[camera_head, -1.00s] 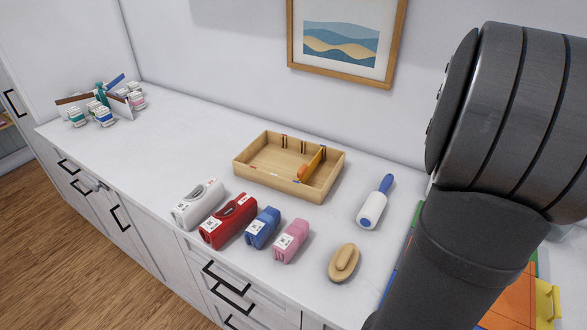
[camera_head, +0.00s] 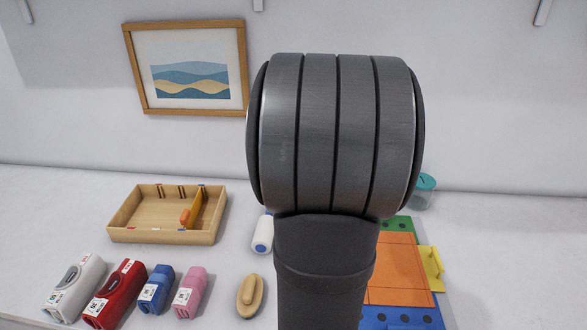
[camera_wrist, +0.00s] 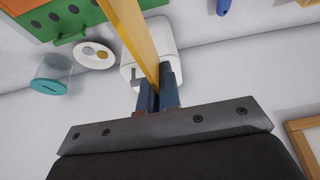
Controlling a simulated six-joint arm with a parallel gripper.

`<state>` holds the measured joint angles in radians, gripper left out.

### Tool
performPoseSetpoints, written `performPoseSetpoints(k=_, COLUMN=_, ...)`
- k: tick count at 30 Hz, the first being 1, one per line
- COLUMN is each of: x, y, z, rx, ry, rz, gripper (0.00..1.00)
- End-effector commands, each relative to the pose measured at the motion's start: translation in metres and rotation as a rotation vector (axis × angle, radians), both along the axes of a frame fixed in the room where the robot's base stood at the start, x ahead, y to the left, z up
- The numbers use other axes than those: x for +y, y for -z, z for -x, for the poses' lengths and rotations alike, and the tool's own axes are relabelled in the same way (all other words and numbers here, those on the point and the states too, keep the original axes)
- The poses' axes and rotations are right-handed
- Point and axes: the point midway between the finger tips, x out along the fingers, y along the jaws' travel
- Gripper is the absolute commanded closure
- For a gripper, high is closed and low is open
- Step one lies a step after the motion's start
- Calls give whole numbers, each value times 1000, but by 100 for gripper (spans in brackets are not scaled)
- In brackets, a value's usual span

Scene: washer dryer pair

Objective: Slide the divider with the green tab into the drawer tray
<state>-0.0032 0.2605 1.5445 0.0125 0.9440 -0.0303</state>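The wooden drawer tray (camera_head: 130,234) stands on the counter at left in the head view. In the wrist view my gripper (camera_wrist: 159,88) is shut on a thin yellow-wood panel (camera_wrist: 132,35), seen nearly edge-on, that looks like a divider. No green tab shows on it, so I cannot tell its tab colour. In the head view my arm hides my gripper.
A brush (camera_head: 251,296), a lint roller (camera_head: 263,236) and a coloured board (camera_head: 398,270) lie rightward. A teal-lidded jar (camera_head: 424,192) stands behind the board.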

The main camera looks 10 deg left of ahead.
Motion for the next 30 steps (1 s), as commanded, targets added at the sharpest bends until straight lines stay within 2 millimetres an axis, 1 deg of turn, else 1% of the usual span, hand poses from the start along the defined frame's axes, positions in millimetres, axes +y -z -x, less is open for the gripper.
performPoseSetpoints(k=5, x=18, y=3, z=-7, rx=2, ry=-126, rz=-1, gripper=100)
performPoseSetpoints(k=14, x=69, y=11, z=-24, rx=2, ry=-498, rz=-2, gripper=100)
performPoseSetpoints(k=23, x=132, y=21, z=-34, rx=1, ry=-945, rz=-3, gripper=100)
performPoseSetpoints(k=29, x=179, y=29, z=-36, rx=1, ry=-1287, rz=-3, gripper=100)
performPoseSetpoints(k=30, x=190, y=31, z=-36, rx=0, ry=-1360, rz=-3, gripper=100)
